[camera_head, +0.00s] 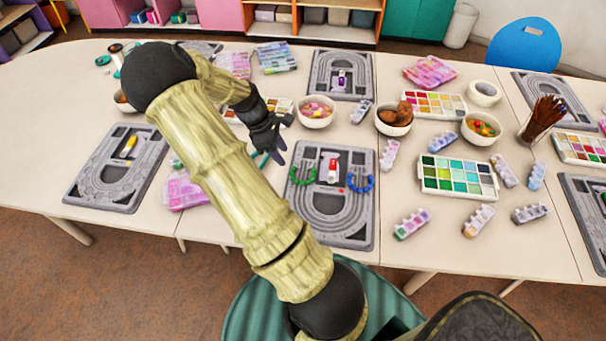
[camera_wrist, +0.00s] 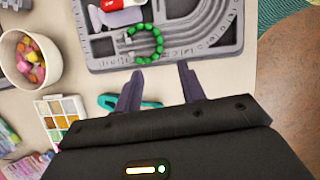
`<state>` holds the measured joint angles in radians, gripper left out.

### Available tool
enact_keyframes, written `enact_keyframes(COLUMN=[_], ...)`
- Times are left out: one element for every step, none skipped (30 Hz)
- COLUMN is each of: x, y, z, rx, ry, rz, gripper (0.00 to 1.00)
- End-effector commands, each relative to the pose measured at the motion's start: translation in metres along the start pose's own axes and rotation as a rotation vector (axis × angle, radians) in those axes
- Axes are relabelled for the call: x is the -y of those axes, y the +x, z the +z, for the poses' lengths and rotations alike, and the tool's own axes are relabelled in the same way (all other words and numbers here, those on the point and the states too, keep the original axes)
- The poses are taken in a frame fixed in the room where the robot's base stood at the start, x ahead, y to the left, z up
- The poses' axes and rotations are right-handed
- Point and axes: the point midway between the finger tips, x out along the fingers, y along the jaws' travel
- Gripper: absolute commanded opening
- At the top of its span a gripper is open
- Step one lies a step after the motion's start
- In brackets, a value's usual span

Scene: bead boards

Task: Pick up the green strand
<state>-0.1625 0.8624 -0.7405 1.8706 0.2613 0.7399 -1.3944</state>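The green strand (camera_head: 293,178) is a loop of round green beads on the left part of the middle grey bead board (camera_head: 338,232). In the wrist view the strand (camera_wrist: 160,42) lies just beyond my fingertips, partly over the board's curved grooves. My gripper (camera_head: 275,152) is above the table near the board's upper left corner. In the wrist view my gripper (camera_wrist: 160,68) has its two fingers apart, with nothing between them. The fingers do not touch the strand.
A blue strand (camera_head: 371,183) and a red-and-white tube (camera_head: 333,168) lie on the same board. A teal tool (camera_wrist: 112,103) is under my left finger. A bowl of beads (camera_head: 316,112) and a paint set (camera_wrist: 60,112) are close by.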

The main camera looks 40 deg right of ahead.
Motion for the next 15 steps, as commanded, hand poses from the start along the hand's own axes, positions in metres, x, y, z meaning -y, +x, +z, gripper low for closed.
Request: enact_keyframes(x=[0.001, 0.001, 0.001, 0.001, 0.001, 0.001, 0.001, 0.001, 0.001, 0.001, 0.001, 0.001, 0.001, 0.000, 0.000], y=[0.010, 0.015, 0.022, 0.027, 0.033, 0.040, 0.045, 0.050, 0.058, 0.062, 0.067, 0.072, 0.075, 0.078, 0.080], z=[0.001, 0.001, 0.001, 0.001, 0.001, 0.001, 0.001, 0.001, 0.002, 0.002, 0.001, 0.001, 0.001, 0.001, 0.001], rx=[0.004, 0.004, 0.003, 0.003, 0.003, 0.003, 0.003, 0.003, 0.003, 0.003, 0.003, 0.002, 0.002, 0.001, 0.001], ry=[0.003, 0.002, 0.002, 0.002, 0.002, 0.001, 0.002, 0.002, 0.003, 0.003, 0.001, 0.002, 0.002, 0.001, 0.002], rz=[-0.005, -0.004, -0.004, -0.004, -0.004, -0.003, -0.004, -0.005, -0.004, -0.004, -0.003, -0.003, -0.003, -0.002, -0.001], gripper=[0.40, 0.40, 0.40, 0.40, 0.40, 0.40, 0.40, 0.40, 0.40, 0.40, 0.40, 0.40, 0.40, 0.40, 0.40])
